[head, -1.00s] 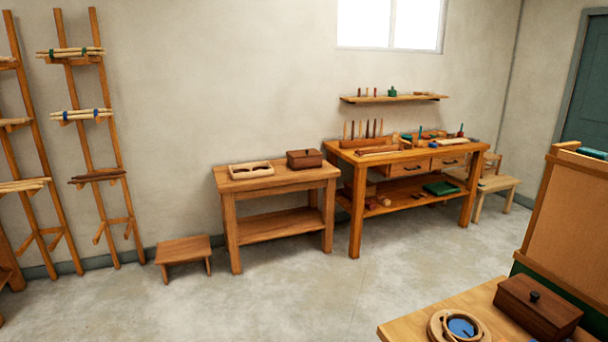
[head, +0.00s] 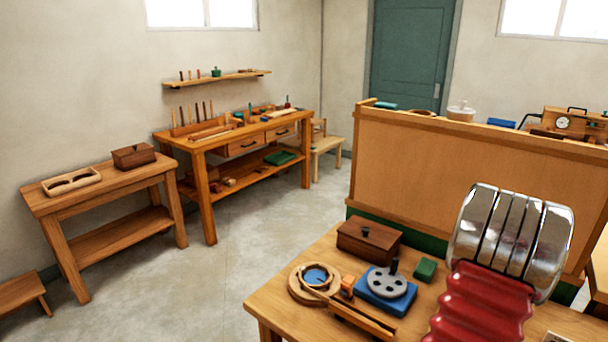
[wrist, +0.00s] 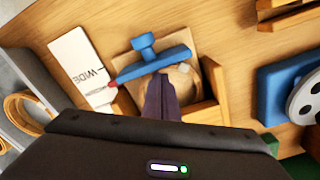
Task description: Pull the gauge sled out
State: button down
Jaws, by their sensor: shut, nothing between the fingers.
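In the wrist view, my gripper (wrist: 160,98) has its dark fingers together, empty, over a wooden holder (wrist: 212,85) with raised side walls. A blue T-shaped piece (wrist: 145,57) with a red tip lies just beyond the fingertips, across a pale round wooden part (wrist: 184,80). Whether the fingers touch the blue piece is unclear. I cannot tell surely which part is the gauge sled. A white card (wrist: 80,65) marked "WIDE" lies left of the holder. In the head view my fingers do not show.
A blue block (head: 375,298) with a grey holed disc (head: 388,282), a brown lidded box (head: 369,241), a green block (head: 426,269) and a wooden ring (head: 305,292) sit on the near table (head: 270,305). A partition (head: 430,160) stands behind. Open floor lies left.

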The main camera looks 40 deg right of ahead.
jog(key=shift+s+a+f, duration=0.15)
jog(key=shift+s+a, duration=0.15)
jog(key=shift+a, duration=1.15)
jog(key=shift+s+a+f, duration=0.1)
jog(key=shift+s+a, duration=0.25)
jog(key=shift+a, duration=1.1)
jog(key=shift+s+a+f, duration=0.15)
jog(key=shift+s+a, duration=0.15)
jog(key=shift+a, duration=1.15)
jog(key=shift+w+d+r, duration=0.1)
jog(key=shift+d+r, duration=0.15)
jog(key=shift+r, duration=0.6)
jog(key=shift+d+r, duration=0.25)
jog(key=shift+r, duration=0.6)
jog(key=r, duration=0.4)
jog(key=shift+w+d, duration=0.1)
jog(key=shift+d, duration=0.25)
